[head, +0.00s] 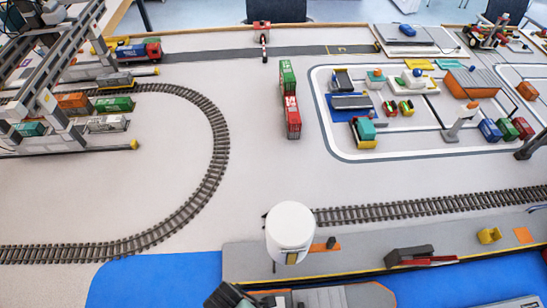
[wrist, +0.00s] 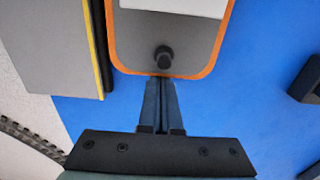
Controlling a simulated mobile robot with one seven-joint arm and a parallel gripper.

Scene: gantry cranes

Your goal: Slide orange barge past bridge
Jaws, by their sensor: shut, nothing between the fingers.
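The orange barge (wrist: 205,73) has a grey deck, an orange rim and a black knob (wrist: 163,57) at its near end in the wrist view. In the head view its grey deck (head: 345,297) shows at the bottom edge, partly cut off. My gripper (wrist: 161,82) is shut and empty, its fingertips at the barge's near rim just short of the knob; I cannot tell whether they touch. In the head view a dark part of my gripper (head: 230,295) shows left of the barge. I cannot clearly make out a bridge.
A grey quay (head: 350,252) with a yellow-lined edge runs along the barge's side. A white cylinder (head: 290,228) stands over the quay. Blue water (head: 155,280) is open to the left. A dark block (wrist: 307,80) is at the right in the wrist view.

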